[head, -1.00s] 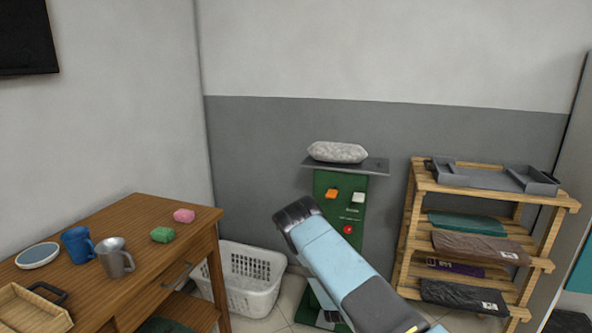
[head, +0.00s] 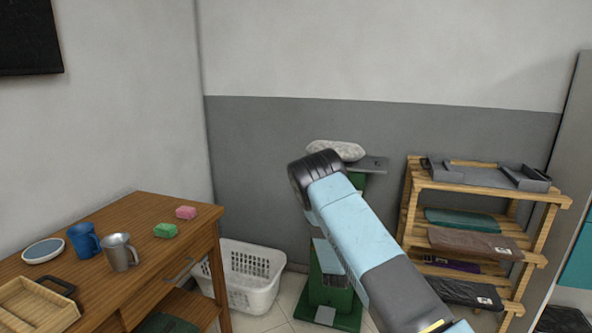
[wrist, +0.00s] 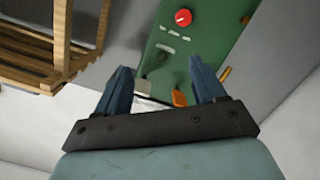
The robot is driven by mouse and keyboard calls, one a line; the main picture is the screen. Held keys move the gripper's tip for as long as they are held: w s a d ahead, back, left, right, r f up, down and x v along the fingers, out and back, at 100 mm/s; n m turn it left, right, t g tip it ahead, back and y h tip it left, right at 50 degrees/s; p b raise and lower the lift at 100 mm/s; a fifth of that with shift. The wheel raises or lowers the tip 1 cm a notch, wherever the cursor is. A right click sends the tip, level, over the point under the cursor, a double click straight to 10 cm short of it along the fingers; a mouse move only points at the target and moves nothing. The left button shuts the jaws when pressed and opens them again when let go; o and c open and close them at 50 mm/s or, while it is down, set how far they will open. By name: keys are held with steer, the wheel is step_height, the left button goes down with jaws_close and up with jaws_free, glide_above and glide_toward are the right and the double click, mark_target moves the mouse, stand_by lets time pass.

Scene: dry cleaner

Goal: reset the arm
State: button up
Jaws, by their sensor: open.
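My arm, light blue and grey, rises from the bottom right of the head view, its black elbow end in front of the green stand (head: 330,284). My gripper (wrist: 157,84) shows in the wrist view, with two blue fingers spread apart and nothing held between them. Beyond the fingers is the green panel (wrist: 195,45) of the stand, with a red knob (wrist: 183,17) and an orange switch (wrist: 180,98). In the head view my gripper cannot be made out clearly, and the arm hides most of the panel.
A grey bag (head: 338,150) lies on the stand's top plate. A wooden rack (head: 412,215) with folded garments and a grey tray (head: 485,174) stands right. A white basket (head: 250,285) is left of the stand. A wooden table (head: 150,262) holds mugs, a plate and sponges.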

steer(key=s+r+m+g+y, duration=0.15)
steer(key=s+r, duration=0.35)
steer(key=r, duration=0.6)
steer(key=s+r+m+g+y, duration=0.15)
steer(key=s+r, duration=0.35)
steer(key=r, duration=0.6)
steer(key=s+r+g+y, duration=0.25)
steer(key=s+r, duration=0.25)
steer(key=r, duration=0.7)
steer(key=s+r+g+y, duration=0.1)
steer(key=s+r, duration=0.3)
steer(key=s, duration=0.4)
steer(key=s+r+g, duration=0.1)
steer(key=s+r, duration=0.3)
steer(key=s, duration=0.5)
steer(key=s+d+r+g, duration=0.1)
steer(key=s+d+g, duration=0.1)
steer(key=s, duration=1.9)
steer(key=shift+s+d+r+n+h, duration=0.2)
steer(key=shift+s+d+n+h, duration=0.1)
steer(key=shift+s+d+h, duration=0.15)
